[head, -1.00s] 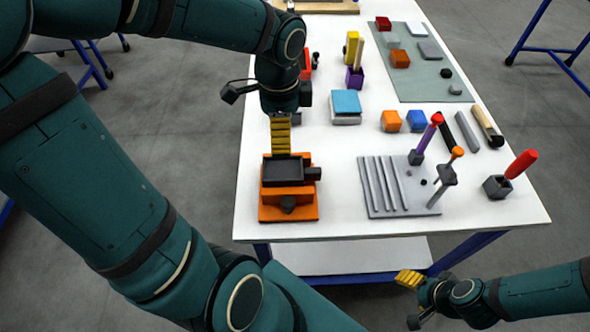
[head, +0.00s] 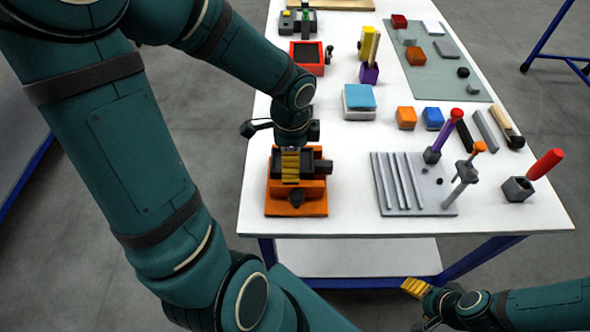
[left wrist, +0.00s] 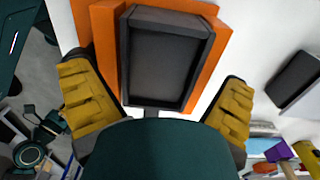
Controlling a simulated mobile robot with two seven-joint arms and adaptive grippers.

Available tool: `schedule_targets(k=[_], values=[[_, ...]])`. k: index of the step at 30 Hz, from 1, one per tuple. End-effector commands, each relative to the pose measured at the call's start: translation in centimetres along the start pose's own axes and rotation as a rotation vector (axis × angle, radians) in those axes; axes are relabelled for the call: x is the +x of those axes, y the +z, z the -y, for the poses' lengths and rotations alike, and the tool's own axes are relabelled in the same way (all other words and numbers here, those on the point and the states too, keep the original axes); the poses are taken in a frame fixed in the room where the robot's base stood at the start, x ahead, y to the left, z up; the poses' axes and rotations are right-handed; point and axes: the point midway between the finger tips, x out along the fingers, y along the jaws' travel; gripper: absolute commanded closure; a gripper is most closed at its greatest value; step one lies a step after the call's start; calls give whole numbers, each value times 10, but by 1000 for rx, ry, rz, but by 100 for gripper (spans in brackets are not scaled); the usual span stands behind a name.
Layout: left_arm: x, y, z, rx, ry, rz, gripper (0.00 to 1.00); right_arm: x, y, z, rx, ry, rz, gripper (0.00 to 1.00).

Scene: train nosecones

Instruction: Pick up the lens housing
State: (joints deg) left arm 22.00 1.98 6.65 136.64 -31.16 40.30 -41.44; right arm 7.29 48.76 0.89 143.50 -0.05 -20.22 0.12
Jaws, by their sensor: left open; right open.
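A dark open-topped rectangular box (head: 309,163), which looks like the lens housing, sits in an orange fixture (head: 313,208) at the table's near left. In the left wrist view the dark box (left wrist: 155,65) shows between and ahead of my fingers, with orange (left wrist: 108,45) around it. My left gripper (head: 290,166) is open and over the box, pointing down; its yellow fingers (left wrist: 158,108) are spread to either side, and I cannot tell whether they touch it. In the head view the fingers partly hide the box. My right gripper (head: 415,288) is open and empty, off the table's front edge.
A grey ribbed plate (head: 411,202) with upright tools stands right of the fixture. Blue-topped block (head: 359,97), orange block (head: 406,117) and blue block (head: 432,118) lie behind. A red tray (head: 307,57) is farther back. White table (head: 345,190) is clear between fixture and plate.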

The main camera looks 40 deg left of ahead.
Motion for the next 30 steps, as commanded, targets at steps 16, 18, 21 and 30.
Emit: schedule_targets(k=[16, 18, 21, 30], values=[[8, 0, 0, 0, -2, -1, 70, 3, -1, -1, 0, 0, -2, 35], [8, 0, 0, 0, -2, -1, 70, 3, -1, -1, 0, 0, -2, 35], [8, 0, 0, 0, -2, -1, 70, 3, -1, -1, 0, 0, -2, 35], [-9, 0, 1, 0, -4, -1, 71, -4, 0, 2, 0, 0, 1, 35]])
